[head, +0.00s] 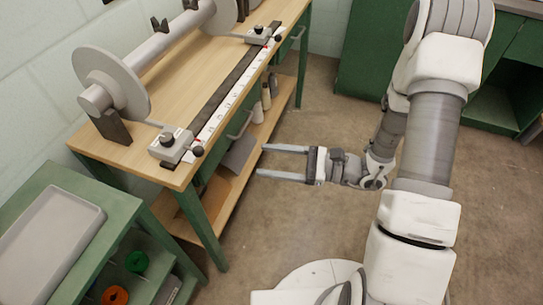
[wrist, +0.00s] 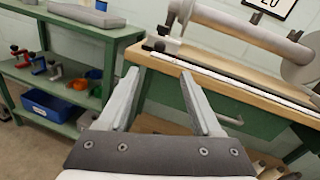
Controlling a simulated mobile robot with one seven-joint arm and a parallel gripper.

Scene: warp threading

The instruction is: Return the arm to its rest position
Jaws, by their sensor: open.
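My gripper (head: 261,160) is open and empty, with its two long grey fingers apart. In the head view it is held out level beside the front of the wooden workbench, pointing left, below the tabletop edge in the picture. In the wrist view the gripper (wrist: 158,74) points toward the bench front, and nothing is between its fingers. My white and grey arm comes down the right side of the head view and bends left to the gripper.
The workbench (head: 160,98) carries a large roller (head: 165,40) with end discs and a numbered strip (head: 222,115) along its front. A green cart (head: 115,205) with a grey tray (head: 45,245) stands at lower left. Green cabinets (head: 370,45) are behind; floor (head: 300,230) around the gripper is clear.

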